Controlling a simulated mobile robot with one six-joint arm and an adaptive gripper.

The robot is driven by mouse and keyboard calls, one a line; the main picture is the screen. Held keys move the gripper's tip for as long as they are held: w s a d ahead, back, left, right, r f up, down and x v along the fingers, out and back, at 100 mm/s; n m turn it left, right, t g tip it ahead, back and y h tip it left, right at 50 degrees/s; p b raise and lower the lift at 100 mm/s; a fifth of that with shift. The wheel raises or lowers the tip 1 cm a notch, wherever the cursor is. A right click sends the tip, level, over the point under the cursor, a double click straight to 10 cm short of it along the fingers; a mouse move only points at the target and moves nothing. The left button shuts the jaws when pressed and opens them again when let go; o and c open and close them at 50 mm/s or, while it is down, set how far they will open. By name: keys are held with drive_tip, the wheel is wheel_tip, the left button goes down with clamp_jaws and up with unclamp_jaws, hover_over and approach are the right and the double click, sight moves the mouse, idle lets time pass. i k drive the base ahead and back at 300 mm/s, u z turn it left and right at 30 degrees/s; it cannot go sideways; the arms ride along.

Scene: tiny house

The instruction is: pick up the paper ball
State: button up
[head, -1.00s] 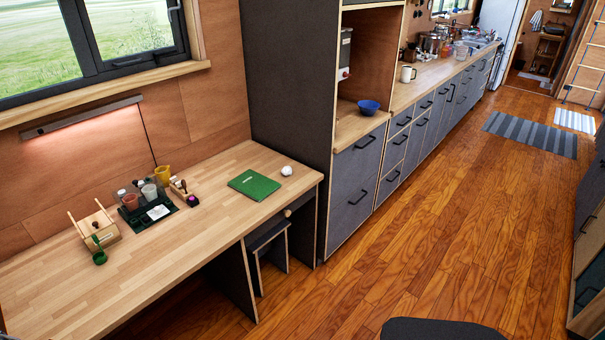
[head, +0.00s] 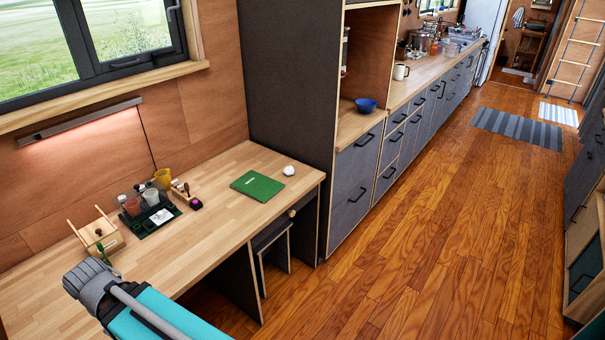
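The paper ball (head: 289,170) is small, white and round. In the head view it lies on the wooden desk (head: 215,205), near the desk's far right corner, just right of a green book (head: 257,186). Nothing touches or covers it. Part of my arm, grey and teal, shows at the lower left, in front of the desk's front edge and well away from the ball.
A dark organizer (head: 150,214) with cups and a wooden box (head: 100,236) stand at the desk's left. A tall dark cabinet (head: 285,80) rises behind the ball. A stool (head: 272,243) sits under the desk. The wooden floor (head: 430,220) to the right is clear.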

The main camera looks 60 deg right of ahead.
sight(289, 171)
drive_tip(key=z, duration=1.05)
drive_tip(key=k, duration=0.9)
drive_tip(key=z, duration=0.1)
drive_tip(key=i, duration=0.7)
